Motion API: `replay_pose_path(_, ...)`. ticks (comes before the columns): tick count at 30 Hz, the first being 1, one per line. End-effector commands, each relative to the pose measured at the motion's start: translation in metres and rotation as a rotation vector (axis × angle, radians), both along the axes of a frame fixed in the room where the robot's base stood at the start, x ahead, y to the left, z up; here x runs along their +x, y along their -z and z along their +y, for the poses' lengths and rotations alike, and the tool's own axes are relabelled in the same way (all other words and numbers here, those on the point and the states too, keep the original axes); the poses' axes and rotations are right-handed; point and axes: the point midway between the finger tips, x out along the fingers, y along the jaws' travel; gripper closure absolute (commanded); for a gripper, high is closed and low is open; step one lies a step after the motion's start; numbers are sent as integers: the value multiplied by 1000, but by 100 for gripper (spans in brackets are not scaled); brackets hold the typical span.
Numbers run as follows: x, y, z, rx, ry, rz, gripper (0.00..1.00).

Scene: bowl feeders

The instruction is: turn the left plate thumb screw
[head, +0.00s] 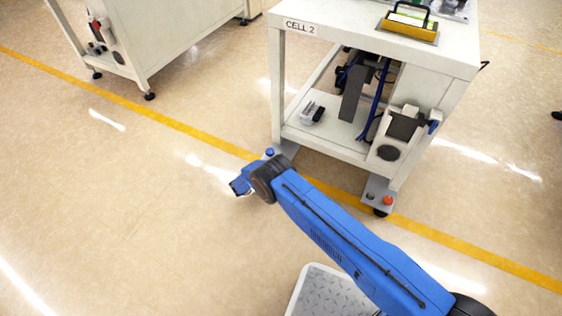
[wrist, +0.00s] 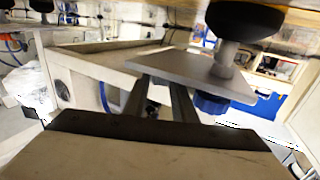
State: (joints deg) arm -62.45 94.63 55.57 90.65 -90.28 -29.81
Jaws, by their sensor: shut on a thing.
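The left plate (head: 284,148) is a grey metal foot plate at the lower left of the white cart. A blue knob (head: 269,152) sits on it. The wrist view shows the plate (wrist: 185,66) tilted, with the blue knob (wrist: 210,103) to the right of my fingers. My gripper (wrist: 161,88) reaches the plate with two dark fingers. It is shut on a small dark thing (wrist: 152,108) at the plate, taken as the left plate thumb screw and mostly hidden between the fingers.
The white CELL 2 cart (head: 375,45) stands over the plates. The right plate (head: 379,187) carries a red knob (head: 388,200) and a dark knob (head: 371,196). A black foot (wrist: 245,18) is close to my fingers. Open floor lies to the left.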

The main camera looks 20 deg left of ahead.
Motion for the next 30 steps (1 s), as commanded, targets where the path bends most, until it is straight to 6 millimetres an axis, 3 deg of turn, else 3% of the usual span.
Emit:
replay_pose_path(12,2,0,2,0,126,-1,98)
replay_pose_path(28,2,-1,2,0,141,-2,98)
replay_pose_path(29,2,-1,2,0,141,-2,68)
replay_pose_path(30,2,-1,2,0,140,-2,59)
